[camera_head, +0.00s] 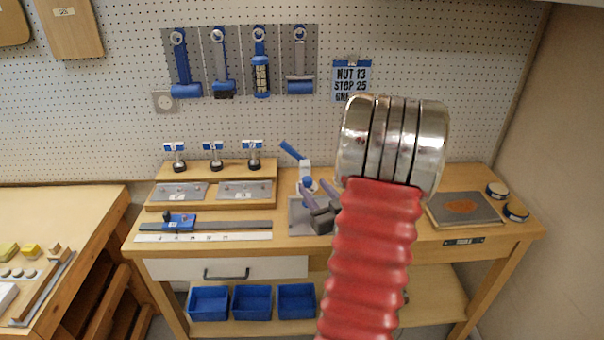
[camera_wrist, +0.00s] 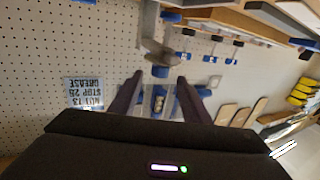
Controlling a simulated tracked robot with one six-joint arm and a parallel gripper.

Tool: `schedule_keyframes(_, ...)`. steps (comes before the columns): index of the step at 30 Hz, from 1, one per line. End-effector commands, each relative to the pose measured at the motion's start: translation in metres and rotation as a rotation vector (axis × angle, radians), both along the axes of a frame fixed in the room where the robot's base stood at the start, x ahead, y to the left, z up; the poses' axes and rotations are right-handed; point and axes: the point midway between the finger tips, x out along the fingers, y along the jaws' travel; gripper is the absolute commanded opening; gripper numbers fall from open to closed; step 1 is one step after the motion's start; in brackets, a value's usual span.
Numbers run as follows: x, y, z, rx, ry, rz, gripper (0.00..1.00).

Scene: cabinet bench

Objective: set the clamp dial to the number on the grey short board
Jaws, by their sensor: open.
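A clamp-like fixture with a blue lever (camera_head: 292,150) and white body (camera_head: 305,172) stands on the bench near its middle. I cannot make out a dial face or numbers on it. My gripper (camera_head: 306,192) is close in front of it, with its two dark fingers apart and nothing visible between them. In the wrist view the fingers (camera_wrist: 160,88) are also apart, with a grey and blue part (camera_wrist: 160,60) beyond them. I cannot pick out a grey short board for sure; two wooden boards hang at the upper left, one with an unreadable label (camera_head: 65,12).
Three posts stand on a wooden rack (camera_head: 217,170) at left. A ruler (camera_head: 203,237) and blue slider (camera_head: 180,221) lie in front. My red arm blocks the bench's right-middle.

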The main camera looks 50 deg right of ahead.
Motion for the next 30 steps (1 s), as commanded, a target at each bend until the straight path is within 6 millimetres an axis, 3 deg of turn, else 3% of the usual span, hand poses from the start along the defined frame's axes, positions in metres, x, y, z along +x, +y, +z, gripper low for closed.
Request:
schedule_keyframes(15,0.07,-0.035,0.0,0.0,0.0,0.001,0.43)
schedule_keyframes(21,0.083,-0.042,0.0,0.0,0.0,0.0,0.43)
schedule_keyframes(30,0.084,-0.043,0.0,0.0,0.0,-0.001,0.43)
